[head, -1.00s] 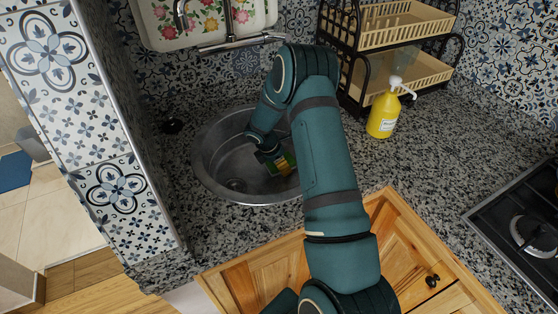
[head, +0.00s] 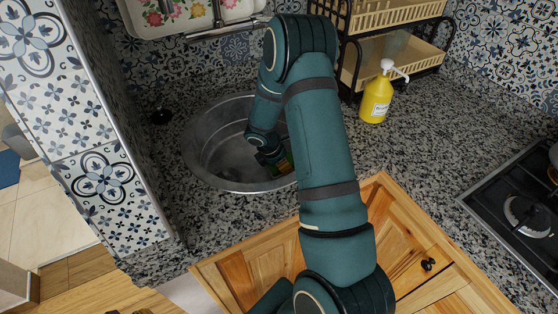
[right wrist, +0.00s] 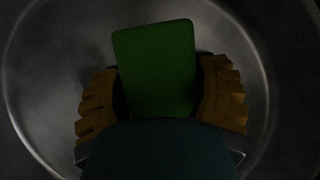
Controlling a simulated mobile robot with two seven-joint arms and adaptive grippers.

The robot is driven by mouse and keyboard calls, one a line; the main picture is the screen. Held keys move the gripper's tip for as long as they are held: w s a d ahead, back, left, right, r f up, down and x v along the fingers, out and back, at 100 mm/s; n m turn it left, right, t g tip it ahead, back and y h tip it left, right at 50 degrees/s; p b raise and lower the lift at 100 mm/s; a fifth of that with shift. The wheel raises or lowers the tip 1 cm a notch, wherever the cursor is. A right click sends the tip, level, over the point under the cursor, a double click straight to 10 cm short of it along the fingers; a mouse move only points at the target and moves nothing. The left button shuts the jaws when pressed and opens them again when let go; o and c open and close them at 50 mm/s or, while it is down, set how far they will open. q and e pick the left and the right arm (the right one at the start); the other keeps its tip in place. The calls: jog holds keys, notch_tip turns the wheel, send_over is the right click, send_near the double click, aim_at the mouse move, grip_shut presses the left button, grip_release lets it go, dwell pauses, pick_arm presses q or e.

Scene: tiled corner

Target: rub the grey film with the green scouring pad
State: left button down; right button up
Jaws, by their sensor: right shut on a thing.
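The green scouring pad (right wrist: 155,65) is held between the two ribbed, yellow-brown fingers of my right gripper (right wrist: 160,105) in the right wrist view. In the head view my right gripper (head: 274,160) is down inside the round steel sink (head: 212,178), at its right side. Only a small part of the pad and fingers shows there, partly hidden by my arm. I cannot clearly tell the grey film from the grey metal, nor whether the pad touches the bowl. My left gripper is not in view.
A yellow soap bottle (head: 376,97) stands right of the sink. Behind it is a black rack with beige trays (head: 400,57). The faucet (head: 222,25) is at the back. A gas hob (head: 520,200) is at far right; a tiled wall (head: 105,180) stands at left.

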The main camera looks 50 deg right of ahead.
jog(key=shift+s+a+f+b, duration=0.1)
jog(key=shift+s+a+b, duration=0.15)
jog(key=shift+s, duration=0.3)
jog(key=shift+s+a+b, duration=0.1)
jog(key=shift+s+b, duration=0.2)
jog(key=shift+s, duration=0.2)
jog(key=shift+s+a+f+b, duration=0.1)
jog(key=shift+s+a+b, duration=0.15)
jog(key=shift+s, duration=0.3)
jog(key=shift+s+a, duration=0.1)
jog(key=shift+s, duration=0.3)
jog(key=shift+r, duration=0.1)
jog(key=shift+w+r+p, duration=0.1)
jog(key=shift+r+p, duration=2.25)
jog(key=shift+r, duration=0.65)
notch_tip(320, 180, up, 3)
jog(key=shift+p, duration=1.25)
